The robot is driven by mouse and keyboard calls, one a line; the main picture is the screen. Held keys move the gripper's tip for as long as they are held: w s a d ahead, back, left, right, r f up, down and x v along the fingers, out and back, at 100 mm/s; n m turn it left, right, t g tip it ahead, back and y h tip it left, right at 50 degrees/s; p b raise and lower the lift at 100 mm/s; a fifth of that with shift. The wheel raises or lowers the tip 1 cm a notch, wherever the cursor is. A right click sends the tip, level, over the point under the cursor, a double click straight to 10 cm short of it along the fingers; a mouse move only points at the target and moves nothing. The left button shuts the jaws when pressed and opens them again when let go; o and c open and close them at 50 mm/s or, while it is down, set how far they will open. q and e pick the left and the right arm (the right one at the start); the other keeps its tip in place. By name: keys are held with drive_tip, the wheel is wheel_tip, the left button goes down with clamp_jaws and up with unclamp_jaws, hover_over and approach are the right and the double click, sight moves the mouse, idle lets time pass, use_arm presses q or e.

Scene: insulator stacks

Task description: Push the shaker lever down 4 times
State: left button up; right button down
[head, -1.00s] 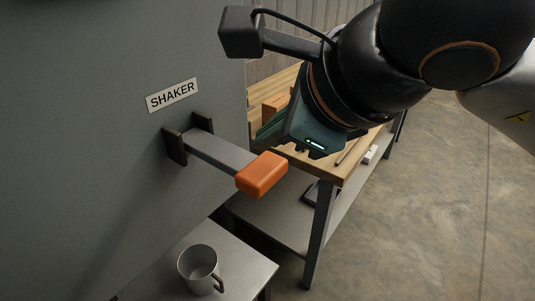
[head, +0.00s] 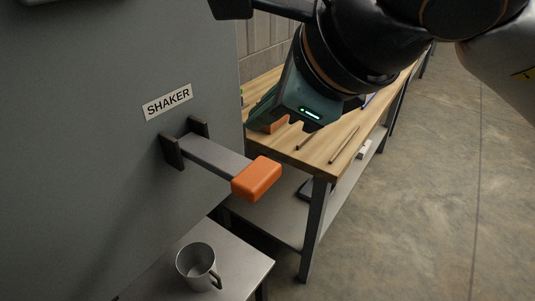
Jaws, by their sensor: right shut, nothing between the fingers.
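The shaker lever (head: 213,157) is a grey bar that sticks out to the right from a bracket on the grey panel, below the SHAKER label (head: 167,102). Its end carries an orange block handle (head: 257,179). The lever slopes slightly down toward the handle in the picture. My right gripper (head: 262,125) is shut and empty. It shows above the handle and apart from it, pointing down and to the left. Its fingertips are partly hard to make out against the workbench behind. My left gripper is not in view.
A metal mug (head: 196,264) stands on a small grey table (head: 236,258) below the lever. A wooden workbench (head: 318,167) with pencils and an orange item stands behind. The tall grey panel (head: 75,130) fills the left side. Concrete floor at the right is clear.

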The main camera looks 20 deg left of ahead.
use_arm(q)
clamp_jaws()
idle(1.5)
